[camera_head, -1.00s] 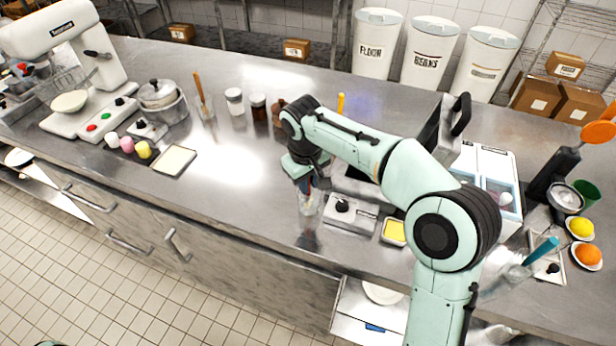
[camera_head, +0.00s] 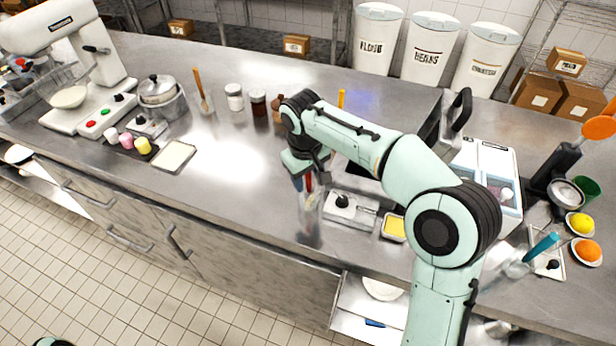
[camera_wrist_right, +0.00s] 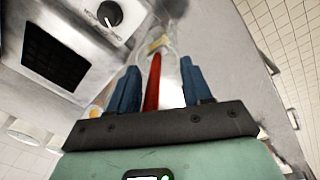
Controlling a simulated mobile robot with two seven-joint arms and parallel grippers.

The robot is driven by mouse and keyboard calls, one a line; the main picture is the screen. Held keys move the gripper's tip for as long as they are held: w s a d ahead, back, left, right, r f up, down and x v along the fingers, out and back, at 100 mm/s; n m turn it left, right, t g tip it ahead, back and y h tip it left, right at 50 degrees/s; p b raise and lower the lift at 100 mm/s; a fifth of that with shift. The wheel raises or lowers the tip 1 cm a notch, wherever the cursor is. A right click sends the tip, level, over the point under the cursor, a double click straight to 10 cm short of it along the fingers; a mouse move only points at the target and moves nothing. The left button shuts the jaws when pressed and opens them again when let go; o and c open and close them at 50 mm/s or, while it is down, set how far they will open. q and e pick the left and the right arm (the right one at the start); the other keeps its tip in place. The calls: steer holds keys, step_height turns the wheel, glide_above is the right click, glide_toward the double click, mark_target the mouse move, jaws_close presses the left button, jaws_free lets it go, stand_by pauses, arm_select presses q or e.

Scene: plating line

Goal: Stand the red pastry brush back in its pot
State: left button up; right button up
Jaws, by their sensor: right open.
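The red pastry brush (camera_head: 309,181) stands with its lower end in a clear glass pot (camera_head: 309,203) near the counter's front edge. My right gripper (camera_head: 302,184) is just above the pot, around the upper part of the brush. In the right wrist view the red handle (camera_wrist_right: 153,82) lies between the two blue fingers of the gripper (camera_wrist_right: 160,85), with gaps on both sides, so the fingers are open. The glass shows faintly beyond the handle. The brush's lower end is hard to make out through the glass. My left gripper is not in view.
A steel appliance with a black knob (camera_head: 342,201) stands close right of the pot. A small tray of yellow (camera_head: 394,227) is farther right. A blue-handled tool stands in another clear pot (camera_head: 516,268). The counter left of the pot is clear.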

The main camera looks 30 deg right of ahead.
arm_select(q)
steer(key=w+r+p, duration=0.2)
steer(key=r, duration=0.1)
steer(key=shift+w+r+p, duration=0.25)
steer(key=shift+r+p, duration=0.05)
arm_select(e)
step_height(320, 180, up, 12)
steer(key=a, duration=0.1)
steer(key=shift+s+r, duration=0.25)
steer(key=shift+s, duration=0.2)
